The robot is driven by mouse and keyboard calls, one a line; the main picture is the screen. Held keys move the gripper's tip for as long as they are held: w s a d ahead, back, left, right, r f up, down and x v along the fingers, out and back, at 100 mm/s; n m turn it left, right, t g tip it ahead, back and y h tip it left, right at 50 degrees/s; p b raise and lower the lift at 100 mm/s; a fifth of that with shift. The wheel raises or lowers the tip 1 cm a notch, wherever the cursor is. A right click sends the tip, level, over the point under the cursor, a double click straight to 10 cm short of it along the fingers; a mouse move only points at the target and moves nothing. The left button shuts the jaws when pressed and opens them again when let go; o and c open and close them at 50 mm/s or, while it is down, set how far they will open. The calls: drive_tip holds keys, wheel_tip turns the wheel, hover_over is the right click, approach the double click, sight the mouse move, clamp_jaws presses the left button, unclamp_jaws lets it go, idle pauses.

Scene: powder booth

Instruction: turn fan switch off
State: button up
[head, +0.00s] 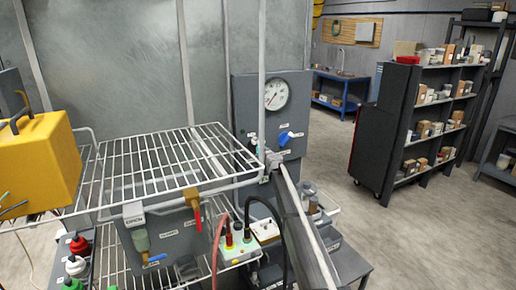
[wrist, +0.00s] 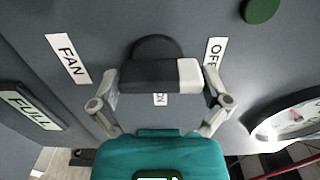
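The fan switch (wrist: 145,76) is a dark knob with a bar-shaped handle and a white end, on a grey panel in the wrist view. Its bar lies across the picture, the white end to the right, just below the OFF label (wrist: 214,51). The ON label (wrist: 160,99) is under the bar, partly hidden; the FAN label (wrist: 68,59) is to the left. My gripper (wrist: 160,80) is open, one finger at each end of the bar. I cannot tell if they touch it. I cannot make out the gripper or switch in the head view.
A gauge (wrist: 290,120) and a green round part (wrist: 260,10) are near the switch. In the head view, a wire rack (head: 165,155), a yellow box (head: 40,160) and a panel with a gauge (head: 276,95) stand close. Open floor (head: 335,165) lies to the right, before shelves (head: 425,120).

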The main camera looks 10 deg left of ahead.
drive_tip(key=shift+s+a, duration=0.1)
drive_tip(key=shift+s, duration=0.15)
drive_tip(key=v, duration=1.1)
drive_tip(key=shift+s+d, duration=0.25)
drive_tip(key=shift+d, duration=0.1)
